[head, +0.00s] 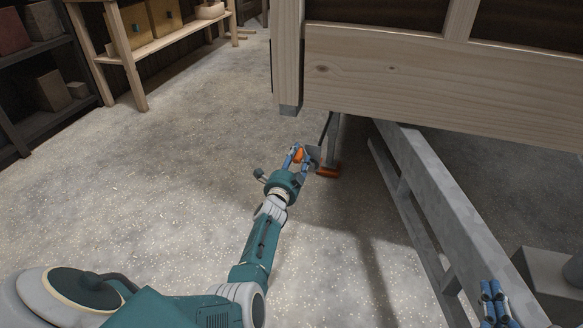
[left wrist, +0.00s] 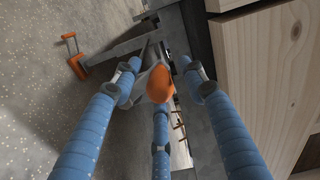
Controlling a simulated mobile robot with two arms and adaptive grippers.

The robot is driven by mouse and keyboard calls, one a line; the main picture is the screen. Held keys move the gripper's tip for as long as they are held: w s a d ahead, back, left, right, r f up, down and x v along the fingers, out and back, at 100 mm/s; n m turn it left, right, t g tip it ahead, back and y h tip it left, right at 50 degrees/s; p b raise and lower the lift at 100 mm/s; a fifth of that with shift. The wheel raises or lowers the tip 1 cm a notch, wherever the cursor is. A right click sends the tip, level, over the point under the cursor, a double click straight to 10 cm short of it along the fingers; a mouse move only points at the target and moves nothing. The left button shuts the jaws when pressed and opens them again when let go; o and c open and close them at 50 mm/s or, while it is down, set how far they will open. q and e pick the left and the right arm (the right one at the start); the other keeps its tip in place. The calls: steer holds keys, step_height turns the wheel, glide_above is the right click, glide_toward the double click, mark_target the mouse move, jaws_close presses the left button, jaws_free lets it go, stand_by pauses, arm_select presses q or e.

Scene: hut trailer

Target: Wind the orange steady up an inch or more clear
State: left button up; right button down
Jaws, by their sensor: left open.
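The steady is a grey metal leg (head: 332,140) under the wooden hut's corner, with an orange foot (head: 328,171) at its lower end. The foot appears at or very near the floor; any gap is too small to tell. The foot also shows at the left in the left wrist view (left wrist: 77,66). An orange knob (left wrist: 160,88) sits between the blue fingers of my left gripper (left wrist: 160,95), which is open around it. The knob is partly visible in the head view (head: 299,155). My right gripper (head: 493,290) is at the lower right, away from the steady.
The hut's wooden wall (head: 400,75) overhangs close to my left gripper. A grey chassis beam (head: 430,190) runs right of the steady. A wooden bench (head: 150,50) and dark shelves (head: 40,120) stand at the left. The speckled floor (head: 180,150) between is clear.

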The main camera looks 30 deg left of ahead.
arm_select(q)
steer(key=v, duration=1.1)
steer(key=shift+s, duration=0.3)
arm_select(e)
steer(key=shift+r, duration=0.1)
